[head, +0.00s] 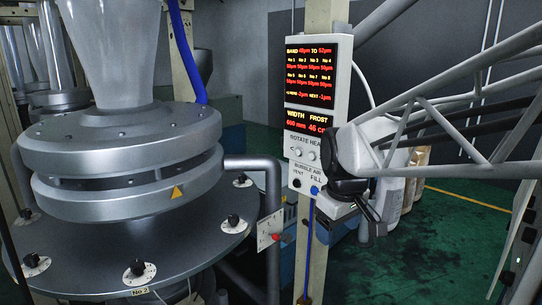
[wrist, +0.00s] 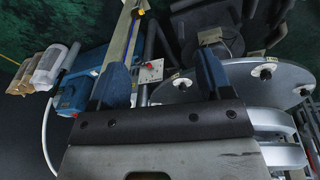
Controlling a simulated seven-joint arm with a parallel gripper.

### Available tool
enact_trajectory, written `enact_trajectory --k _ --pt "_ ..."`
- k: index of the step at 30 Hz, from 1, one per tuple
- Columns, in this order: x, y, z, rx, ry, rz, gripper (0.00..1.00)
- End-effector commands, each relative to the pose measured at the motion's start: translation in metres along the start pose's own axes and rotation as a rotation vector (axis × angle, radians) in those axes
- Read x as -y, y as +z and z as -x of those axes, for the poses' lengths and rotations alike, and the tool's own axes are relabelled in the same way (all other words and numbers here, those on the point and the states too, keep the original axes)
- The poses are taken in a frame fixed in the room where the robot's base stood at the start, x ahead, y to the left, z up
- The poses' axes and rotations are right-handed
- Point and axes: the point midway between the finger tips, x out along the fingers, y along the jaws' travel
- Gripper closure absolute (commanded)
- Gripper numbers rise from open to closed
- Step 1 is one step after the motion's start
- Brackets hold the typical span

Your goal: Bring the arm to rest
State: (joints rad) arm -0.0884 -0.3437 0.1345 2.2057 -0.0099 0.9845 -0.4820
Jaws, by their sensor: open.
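My gripper (head: 368,212) hangs in front of the right side of the white control panel (head: 309,150), low near its "FILL" end, with its fingers pointing down. I cannot tell whether it touches the panel. In the wrist view my gripper (wrist: 160,68) shows two dark blue fingers spread apart, with nothing held between them. A small grey plate with a red knob (wrist: 151,70) shows in the gap, beyond the fingers. My arm comes in from the right side of the head view.
The large round film die (head: 130,170) with several black knobs on its flange fills the left. The red-knobbed plate (head: 269,230) stands beside it. Pale sacks or containers (head: 390,200) stand behind my gripper. Green floor (head: 450,250) is open at the right.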

Motion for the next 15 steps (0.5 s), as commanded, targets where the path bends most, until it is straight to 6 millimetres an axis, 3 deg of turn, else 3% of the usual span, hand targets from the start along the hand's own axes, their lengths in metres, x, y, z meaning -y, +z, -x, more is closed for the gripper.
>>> enact_trajectory --k 3,15 --pt "0.009 0.034 0.001 -0.010 0.008 -0.095 0.28" --pt "0.044 0.135 -0.011 -0.045 0.028 -0.419 0.28"
